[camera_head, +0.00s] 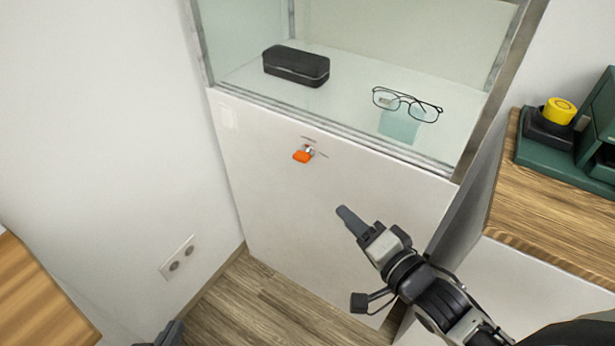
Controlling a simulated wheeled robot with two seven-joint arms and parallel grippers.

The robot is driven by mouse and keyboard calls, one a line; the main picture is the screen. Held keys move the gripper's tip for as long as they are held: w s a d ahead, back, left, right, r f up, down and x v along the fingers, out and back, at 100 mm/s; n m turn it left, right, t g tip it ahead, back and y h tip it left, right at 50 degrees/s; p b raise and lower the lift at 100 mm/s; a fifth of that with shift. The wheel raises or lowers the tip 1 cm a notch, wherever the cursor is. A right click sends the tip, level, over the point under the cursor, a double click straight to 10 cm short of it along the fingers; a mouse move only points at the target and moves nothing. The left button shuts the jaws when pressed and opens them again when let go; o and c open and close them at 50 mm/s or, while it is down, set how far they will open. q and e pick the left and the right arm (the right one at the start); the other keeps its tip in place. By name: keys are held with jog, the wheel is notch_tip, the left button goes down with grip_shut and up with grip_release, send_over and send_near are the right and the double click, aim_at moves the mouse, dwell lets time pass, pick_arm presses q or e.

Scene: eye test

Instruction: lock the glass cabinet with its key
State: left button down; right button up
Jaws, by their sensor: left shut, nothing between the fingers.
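The glass cabinet (235,170) has a white lower front and a glass case on top. An orange-headed key (303,156) sits at the metal lock (309,149) on the upper part of the white front. How deep it is in cannot be told. My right gripper (346,216) is in front of the white panel, below and right of the key and apart from it. Its fingers overlap in this view, and no object shows at their tips. My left gripper (170,334) shows only in part at the bottom edge, shut and empty, far below the key.
Inside the case lie a black glasses case (296,66), a pair of glasses (407,104) and a pale blue cloth (400,125). A wooden counter (545,205) with a green machine (570,155) stands at the right. A wooden top (35,300) is at lower left.

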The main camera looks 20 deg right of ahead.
aim_at(307, 162)
jog(key=w+a+m+b, duration=0.1)
jog(key=w, duration=0.4)
jog(key=w+m+t+b, duration=0.1)
jog(key=w, duration=0.4)
jog(key=w+a+m+y+b, duration=0.1)
jog(key=w+m, duration=0.1)
jog(key=w, duration=0.4)
jog(key=shift+a+r+t, duration=0.3)
jog(key=shift+r, duration=0.1)
jog(key=shift+w+a, duration=0.15)
jog(key=shift+w, duration=0.3)
grip_shut()
